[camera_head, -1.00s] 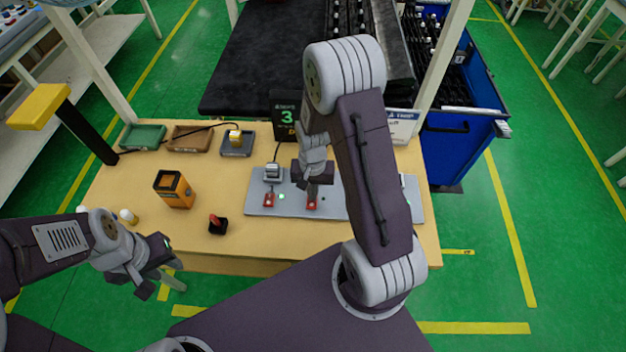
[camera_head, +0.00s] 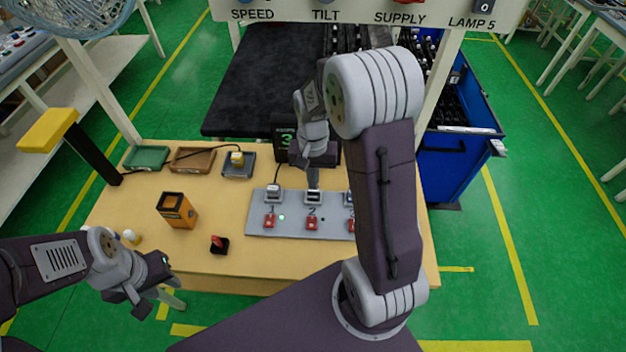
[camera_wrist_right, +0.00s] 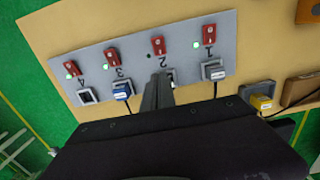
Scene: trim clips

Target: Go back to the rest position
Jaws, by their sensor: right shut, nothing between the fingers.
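My right gripper (camera_head: 313,187) is shut and empty over the grey switch panel (camera_head: 260,228), near station 2. In the right wrist view its shut fingers (camera_wrist_right: 158,92) partly cover the socket at number 2. Red switches sit in a row by the numbers, among them switch 1 (camera_wrist_right: 208,35) and switch 2 (camera_wrist_right: 158,45). The lamps by 1, 3 and 4 glow green; the one by 2 looks dark. Plugs sit at 1 (camera_wrist_right: 213,70) and 3 (camera_wrist_right: 121,90); socket 4 (camera_wrist_right: 86,96) looks empty. My left gripper (camera_head: 148,285) hangs off the table's front left; its fingers are unclear.
On the wooden table (camera_head: 140,215) stand an orange box (camera_head: 176,210), a red-handled black piece (camera_head: 219,244), and green (camera_head: 146,158), brown (camera_head: 192,160) and grey (camera_head: 238,168) trays. A display (camera_head: 284,132) stands behind the panel. A labelled beam (camera_head: 350,10) crosses overhead.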

